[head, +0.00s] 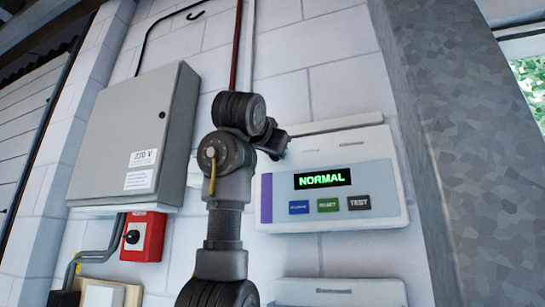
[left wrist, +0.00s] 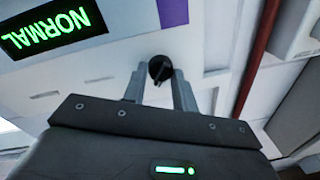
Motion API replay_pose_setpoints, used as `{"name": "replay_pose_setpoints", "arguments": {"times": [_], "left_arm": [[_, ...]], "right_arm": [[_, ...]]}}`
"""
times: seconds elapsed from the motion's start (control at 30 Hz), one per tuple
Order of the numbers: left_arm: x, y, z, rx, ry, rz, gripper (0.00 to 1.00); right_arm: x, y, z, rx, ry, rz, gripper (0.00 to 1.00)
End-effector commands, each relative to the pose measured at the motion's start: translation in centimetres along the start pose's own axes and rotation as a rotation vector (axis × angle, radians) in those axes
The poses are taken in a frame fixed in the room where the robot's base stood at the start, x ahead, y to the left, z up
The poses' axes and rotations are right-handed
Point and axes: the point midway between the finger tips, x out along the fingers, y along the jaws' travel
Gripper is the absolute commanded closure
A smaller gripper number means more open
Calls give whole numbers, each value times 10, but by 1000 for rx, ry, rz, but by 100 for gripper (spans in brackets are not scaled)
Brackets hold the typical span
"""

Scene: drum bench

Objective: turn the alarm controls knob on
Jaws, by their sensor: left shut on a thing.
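The alarm panel (head: 385,195) is a pale wall unit with a purple stripe at its left side and a lit green NORMAL display (head: 322,179). In the left wrist view the display (left wrist: 50,28) appears turned over. A small round black knob (left wrist: 158,67) with a ridge sits beyond the end of the purple stripe (left wrist: 173,12). My left gripper (left wrist: 160,78) has one finger on each side of this knob and is shut on it. In the head view my left gripper (head: 273,141) is at the panel's upper left and hides the knob. My right gripper is not in view.
A grey electrical cabinet (head: 145,125) hangs at left. Below it is a red box (head: 142,237) with a black knob. Blue, green and grey buttons (head: 329,205) lie under the display. A grey metal post (head: 470,140) stands close at right.

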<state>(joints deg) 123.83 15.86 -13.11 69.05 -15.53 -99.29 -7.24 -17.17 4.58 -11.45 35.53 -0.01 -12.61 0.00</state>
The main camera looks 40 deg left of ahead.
Motion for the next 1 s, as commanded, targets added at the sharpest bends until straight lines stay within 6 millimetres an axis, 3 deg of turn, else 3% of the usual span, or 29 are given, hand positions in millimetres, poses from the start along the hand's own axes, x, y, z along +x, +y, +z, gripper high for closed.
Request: {"name": "replay_pose_setpoints", "arguments": {"times": [0.6, 1.0], "left_arm": [[0, 2, 4, 575, 39, 11, 95], [0, 2, 4, 836, 58, 15, 95]], "right_arm": [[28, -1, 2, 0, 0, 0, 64], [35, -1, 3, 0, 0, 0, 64]]}}
